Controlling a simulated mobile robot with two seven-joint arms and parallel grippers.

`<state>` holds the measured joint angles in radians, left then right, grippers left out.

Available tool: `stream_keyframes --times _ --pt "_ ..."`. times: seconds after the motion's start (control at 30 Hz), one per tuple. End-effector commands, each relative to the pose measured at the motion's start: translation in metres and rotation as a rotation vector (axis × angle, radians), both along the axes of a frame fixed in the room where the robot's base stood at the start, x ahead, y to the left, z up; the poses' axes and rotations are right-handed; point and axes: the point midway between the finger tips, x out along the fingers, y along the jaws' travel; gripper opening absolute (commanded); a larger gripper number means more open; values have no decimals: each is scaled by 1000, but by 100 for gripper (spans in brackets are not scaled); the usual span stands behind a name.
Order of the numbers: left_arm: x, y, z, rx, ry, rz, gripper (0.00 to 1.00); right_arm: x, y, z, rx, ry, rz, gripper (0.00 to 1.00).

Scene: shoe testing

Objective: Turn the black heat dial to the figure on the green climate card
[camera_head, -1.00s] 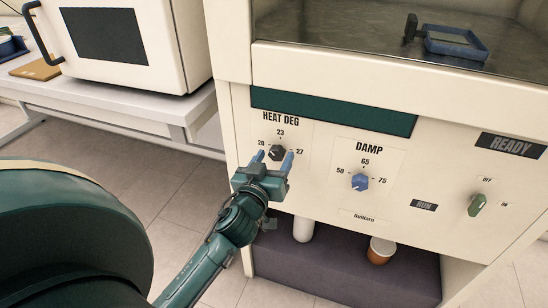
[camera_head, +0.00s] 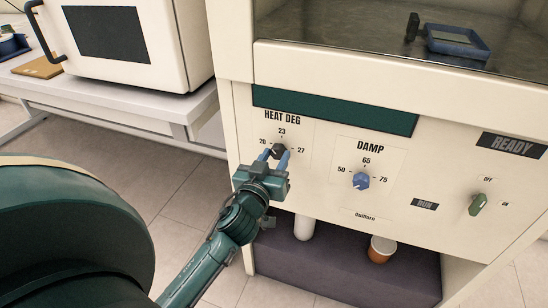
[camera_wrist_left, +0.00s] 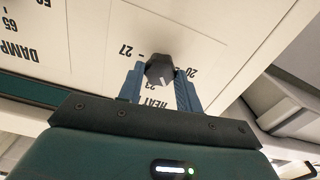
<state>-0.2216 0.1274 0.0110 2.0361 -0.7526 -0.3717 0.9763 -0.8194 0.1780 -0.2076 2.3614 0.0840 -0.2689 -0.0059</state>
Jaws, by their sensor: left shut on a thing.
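The black heat dial (camera_head: 278,151) is on the cream machine front, under the words HEAT DEG, with 20, 23 and 27 printed around it. It also shows in the left wrist view (camera_wrist_left: 160,68), upside down, with a pale mark that seems to lie between 20 and 23. My left gripper (camera_head: 274,156) is shut on the dial, one blue finger on each side; its fingers also show in the left wrist view (camera_wrist_left: 160,82). I see no green climate card with a figure in these frames. My right gripper is not in view.
A dark green strip (camera_head: 330,110) runs above the dials. A white cylinder (camera_head: 304,227) and a brown cup (camera_head: 381,249) stand in the recess below. A white oven (camera_head: 170,50) stands at left.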

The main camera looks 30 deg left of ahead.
Motion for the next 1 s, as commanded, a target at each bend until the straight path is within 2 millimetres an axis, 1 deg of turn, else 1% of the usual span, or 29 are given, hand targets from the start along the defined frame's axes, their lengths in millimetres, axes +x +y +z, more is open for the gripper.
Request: stream_keyframes --times 0.23,0.43,0.6,0.8,1.0 --pt "0 0 2 168 38 1 12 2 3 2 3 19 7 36" --pt "1 0 3 336 78 1 12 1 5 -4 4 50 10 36" --pt "1 0 3 467 109 1 12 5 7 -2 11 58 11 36" --pt "1 0 3 588 136 1 12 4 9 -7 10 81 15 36" --pt "1 0 2 664 155 2 12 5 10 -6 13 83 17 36"
